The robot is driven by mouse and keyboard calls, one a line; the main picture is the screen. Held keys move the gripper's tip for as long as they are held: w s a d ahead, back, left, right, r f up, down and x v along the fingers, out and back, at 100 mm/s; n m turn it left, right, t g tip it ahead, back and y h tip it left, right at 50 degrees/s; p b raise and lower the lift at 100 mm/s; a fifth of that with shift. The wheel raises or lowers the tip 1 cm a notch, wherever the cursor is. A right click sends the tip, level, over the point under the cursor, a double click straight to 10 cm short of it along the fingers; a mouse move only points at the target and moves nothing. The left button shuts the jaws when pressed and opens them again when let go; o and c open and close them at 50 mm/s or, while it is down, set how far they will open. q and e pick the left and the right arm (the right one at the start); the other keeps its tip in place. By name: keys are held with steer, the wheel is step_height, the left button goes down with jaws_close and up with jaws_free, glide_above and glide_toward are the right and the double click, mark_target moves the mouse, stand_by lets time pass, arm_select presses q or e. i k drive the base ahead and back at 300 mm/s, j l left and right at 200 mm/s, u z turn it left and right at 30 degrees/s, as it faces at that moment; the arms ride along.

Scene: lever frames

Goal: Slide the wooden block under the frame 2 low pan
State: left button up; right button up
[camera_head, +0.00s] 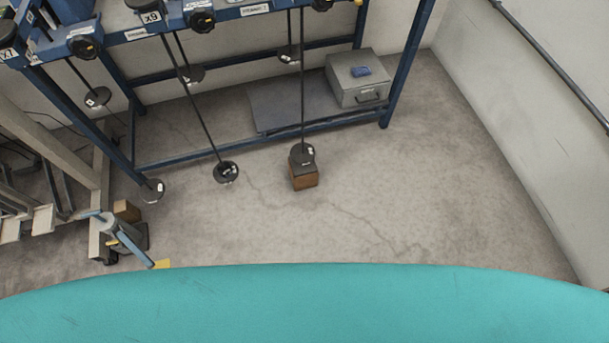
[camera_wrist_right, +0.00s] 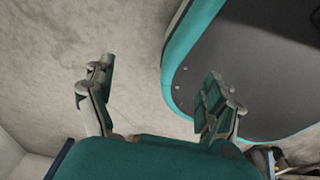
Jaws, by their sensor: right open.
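A brown wooden block (camera_head: 304,179) stands on the concrete floor in the head view. A dark round pan (camera_head: 302,154) on a long rod hangs right at its top; the pan overlaps the block in the picture, and I cannot tell whether they touch. Another dark pan (camera_head: 226,173) hangs low to the left of it. The label near the rods is too small to read surely as frame 2. My right gripper (camera_wrist_right: 158,75) is open and empty over bare floor in the right wrist view. My left gripper is not in view.
The blue lever rack (camera_head: 400,65) stands at the wall with a grey metal box (camera_head: 358,82) on its low shelf. A smaller brown block (camera_head: 127,211) is at the left by a jack-like stand (camera_head: 122,235). Open floor (camera_head: 430,190) lies to the right.

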mark_target(306, 176)
steer(key=i+l+u, duration=0.1)
steer(key=l, duration=0.2)
steer(key=i+l+u, duration=0.25)
steer(key=l, duration=0.4)
steer(key=i+l+u, duration=0.25)
steer(key=l, duration=0.45)
steer(key=i, duration=0.1)
